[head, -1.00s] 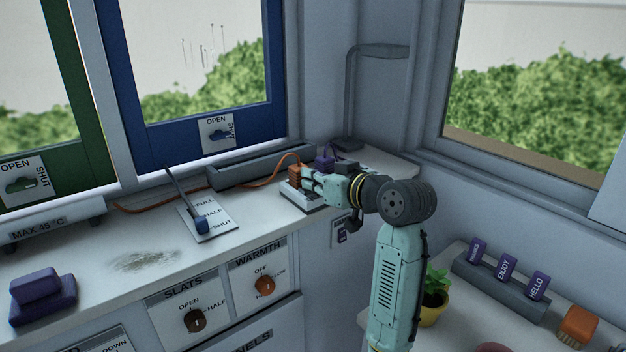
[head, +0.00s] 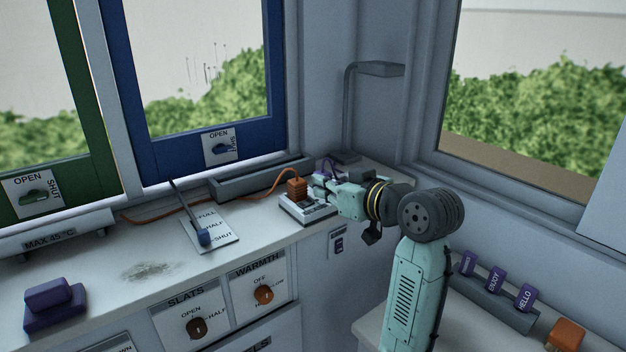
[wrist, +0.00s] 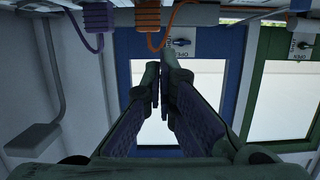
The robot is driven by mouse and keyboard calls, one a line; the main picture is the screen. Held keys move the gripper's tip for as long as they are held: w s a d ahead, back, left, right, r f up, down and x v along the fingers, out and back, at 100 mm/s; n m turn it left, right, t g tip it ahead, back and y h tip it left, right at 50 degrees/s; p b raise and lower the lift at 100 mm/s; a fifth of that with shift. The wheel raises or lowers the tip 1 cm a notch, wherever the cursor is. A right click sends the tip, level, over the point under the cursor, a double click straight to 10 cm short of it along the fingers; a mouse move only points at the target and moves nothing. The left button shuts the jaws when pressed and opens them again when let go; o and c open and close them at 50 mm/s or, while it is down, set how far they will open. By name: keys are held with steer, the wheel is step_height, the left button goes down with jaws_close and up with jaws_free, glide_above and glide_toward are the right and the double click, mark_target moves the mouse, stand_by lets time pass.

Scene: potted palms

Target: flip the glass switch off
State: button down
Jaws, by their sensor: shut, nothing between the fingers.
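No label naming the glass switch is readable. A small pale plate with a dark rocker-like piece (head: 339,244) is on the cabinet face below my gripper, its lettering too small to read. My gripper (head: 315,187) is shut and empty, just right of the orange plug (head: 297,189) on the grey socket block (head: 309,213). In the wrist view, the fingers (wrist: 160,78) are together with nothing between them. The orange plug (wrist: 147,18) and a purple plug (wrist: 97,18) are at the top there. My gripper hides part of the socket block.
A grey lamp (head: 350,110) stands behind my arm. A lever plate marked FULL, HALF, SHUT (head: 210,228) lies on the counter (head: 90,290). SLATS (head: 197,328) and WARMTH (head: 264,294) knobs are on the front. A purple block (head: 52,303) sits left.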

steer(key=shift+v, duration=1.7)
steer(key=shift+a, duration=0.1)
